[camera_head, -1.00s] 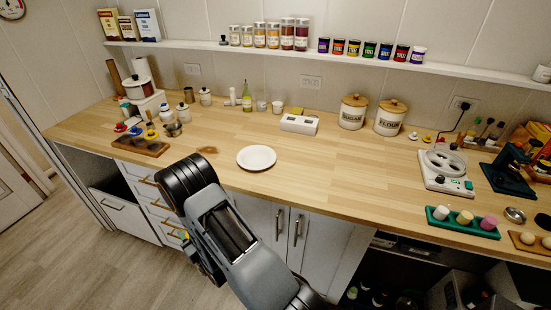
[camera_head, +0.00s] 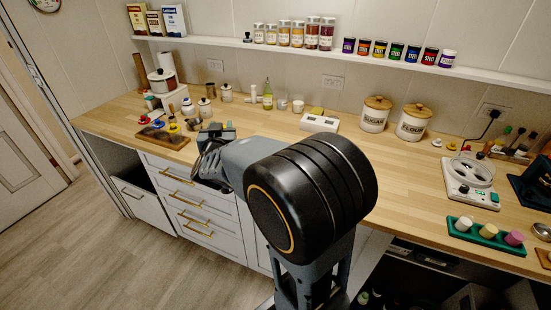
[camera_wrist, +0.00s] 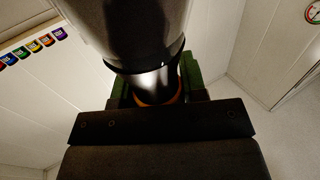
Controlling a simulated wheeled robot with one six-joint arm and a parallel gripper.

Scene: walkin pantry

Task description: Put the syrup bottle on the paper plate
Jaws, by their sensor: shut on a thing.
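My gripper (camera_head: 214,134) is above the counter's front edge, left of the large black arm joint in the head view. In the wrist view my gripper (camera_wrist: 155,90) is shut on a dark, shiny, bottle-shaped thing (camera_wrist: 135,35), taken to be the syrup bottle. It has a wide grey body, a narrower glossy part and an orange rim low down. Green finger pads show beside it. No label shows, and the head view does not show it clearly. The paper plate is not visible now; my arm covers the middle of the counter, where it showed earlier.
On the wooden counter (camera_head: 420,170) stand a wooden tray (camera_head: 162,138) with coloured knobs at left, a yellow-green bottle (camera_head: 267,95), a white box (camera_head: 319,123), flour canister (camera_head: 413,122) and green tray (camera_head: 486,236). A spice shelf (camera_head: 290,48) runs above.

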